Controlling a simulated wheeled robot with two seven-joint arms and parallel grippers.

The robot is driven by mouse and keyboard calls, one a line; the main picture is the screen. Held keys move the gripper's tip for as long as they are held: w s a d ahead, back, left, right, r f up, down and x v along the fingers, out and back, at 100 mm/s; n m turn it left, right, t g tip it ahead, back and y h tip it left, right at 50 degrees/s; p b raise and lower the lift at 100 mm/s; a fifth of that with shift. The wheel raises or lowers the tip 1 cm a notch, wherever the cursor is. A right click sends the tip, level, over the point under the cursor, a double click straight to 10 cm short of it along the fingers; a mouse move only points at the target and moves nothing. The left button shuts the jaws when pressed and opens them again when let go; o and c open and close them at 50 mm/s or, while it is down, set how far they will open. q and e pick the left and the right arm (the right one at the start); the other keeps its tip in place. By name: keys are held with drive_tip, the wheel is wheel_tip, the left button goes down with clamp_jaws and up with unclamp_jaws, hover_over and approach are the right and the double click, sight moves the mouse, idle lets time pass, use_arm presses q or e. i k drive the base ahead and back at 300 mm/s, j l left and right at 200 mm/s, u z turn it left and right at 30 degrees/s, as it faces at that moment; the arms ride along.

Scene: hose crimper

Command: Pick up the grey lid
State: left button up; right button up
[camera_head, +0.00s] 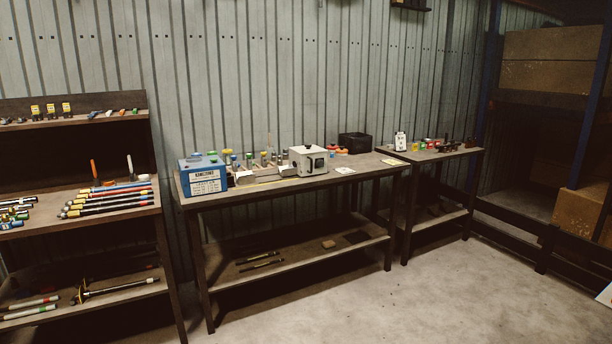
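I cannot make out a grey lid for certain at this distance. The middle workbench (300,192) carries a light grey box-shaped machine (308,160) with a dark knob on top and a dark opening in its front. A blue case (203,176) with a white label stands at the bench's left end. Several small coloured bottles or fittings and a pale low piece (256,176) lie between them. Neither of my grippers shows in the view.
A black bin (355,142) stands at the bench's back right. At left a shelf unit (140,212) holds coloured hoses. A smaller table (430,156) with small items stands right of the bench. The concrete floor (400,310) in front is clear.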

sight(309, 148)
drive_tip(key=i+j+u, duration=0.1)
drive_tip(key=i, duration=0.45)
drive_tip(key=i+j, duration=0.2)
drive_tip(key=i, duration=0.4)
drive_tip(key=i+j+u, duration=0.15)
drive_tip(key=i, duration=0.4)
drive_tip(key=i+l+z, duration=0.15)
drive_tip(key=i, duration=1.5)
drive_tip(key=k+j, duration=0.05)
drive_tip(key=j, duration=0.05)
